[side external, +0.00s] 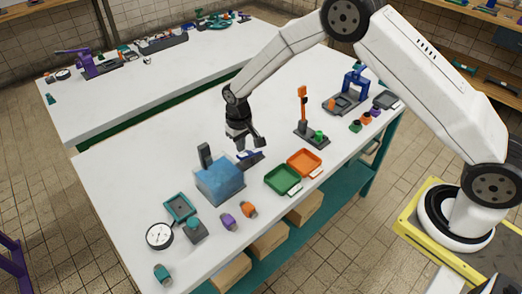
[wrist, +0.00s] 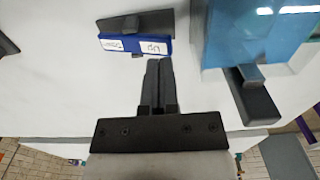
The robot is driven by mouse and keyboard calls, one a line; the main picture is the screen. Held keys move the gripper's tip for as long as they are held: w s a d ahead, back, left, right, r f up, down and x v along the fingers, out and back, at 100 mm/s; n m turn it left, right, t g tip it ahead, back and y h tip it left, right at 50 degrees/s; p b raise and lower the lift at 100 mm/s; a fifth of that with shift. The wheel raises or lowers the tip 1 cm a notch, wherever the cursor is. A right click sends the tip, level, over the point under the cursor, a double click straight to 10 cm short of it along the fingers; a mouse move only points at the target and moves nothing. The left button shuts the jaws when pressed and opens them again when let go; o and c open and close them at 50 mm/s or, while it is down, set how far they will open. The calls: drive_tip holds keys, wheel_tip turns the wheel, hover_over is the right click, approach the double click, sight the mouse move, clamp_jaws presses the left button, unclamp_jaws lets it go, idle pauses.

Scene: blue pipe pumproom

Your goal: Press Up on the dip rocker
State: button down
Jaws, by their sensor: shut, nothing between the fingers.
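The dip rocker (wrist: 135,45) is a blue bar with two white labels on a dark grey base. In the wrist view its labels read upside down: "Up" (wrist: 153,47) on the right and another, apparently "Down" (wrist: 115,44), on the left. The rocker also shows in the side view (side external: 250,156), partly behind my gripper (side external: 241,149). My gripper (wrist: 159,65) is shut and empty, its fingertips just below the Up label in the wrist view. I cannot tell whether they touch it. A translucent blue tank (side external: 219,182) stands beside the rocker.
A dark upright post (side external: 205,155) stands at the tank. Green (side external: 283,180) and orange (side external: 304,163) trays lie right of the rocker. A gauge (side external: 159,236) and small coloured parts are near the front left. The white tabletop behind the rocker is clear.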

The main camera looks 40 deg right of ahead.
sight(242, 155)
drive_tip(key=shift+f, duration=2.05)
idle(0.4)
drive_tip(key=shift+r, duration=4.3)
drive_tip(key=s+d+r+t, duration=0.1)
drive_tip(key=s+d+r, duration=0.2)
drive_tip(key=s, duration=0.4)
drive_tip(key=s+d+r, duration=0.2)
drive_tip(key=s+r, duration=0.1)
drive_tip(key=s, duration=0.5)
drive_tip(key=s+d+r+t, duration=0.1)
drive_tip(key=s+d+r, duration=0.2)
drive_tip(key=s, duration=0.5)
drive_tip(key=shift+s+d+t, duration=0.2)
drive_tip(key=shift+d+t, duration=0.1)
